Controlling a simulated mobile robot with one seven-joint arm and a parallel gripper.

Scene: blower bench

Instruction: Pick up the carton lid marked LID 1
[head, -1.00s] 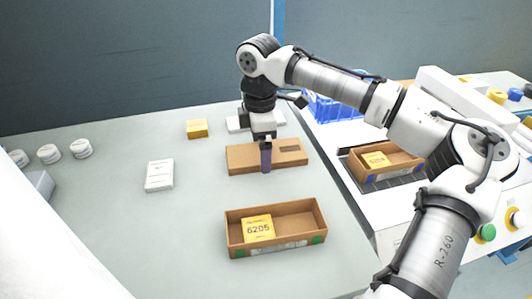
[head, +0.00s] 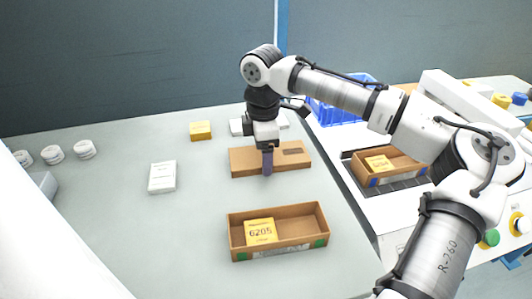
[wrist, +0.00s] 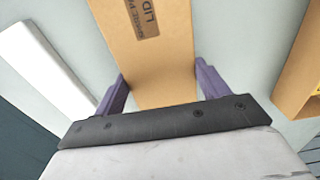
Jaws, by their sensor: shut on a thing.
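The carton lid (head: 240,161) is a flat brown cardboard piece lying at the middle of the bench. In the wrist view the lid (wrist: 158,62) carries a dark label reading "LID"; the number is cut off by the frame edge. My gripper (head: 267,168) points down over the lid's middle. In the wrist view the purple fingers of my gripper (wrist: 160,88) stand on either side of the lid and are shut on its long edges. The lid appears to rest on the bench; any gap beneath it cannot be told.
An open carton (head: 288,240) holding a yellow 6205 box (head: 261,232) stands in front of the lid. Another carton (head: 402,173) is on the machine at right. A white box (head: 162,177) and a yellow box (head: 200,130) lie left and behind. A blue crate (head: 335,112) is behind right.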

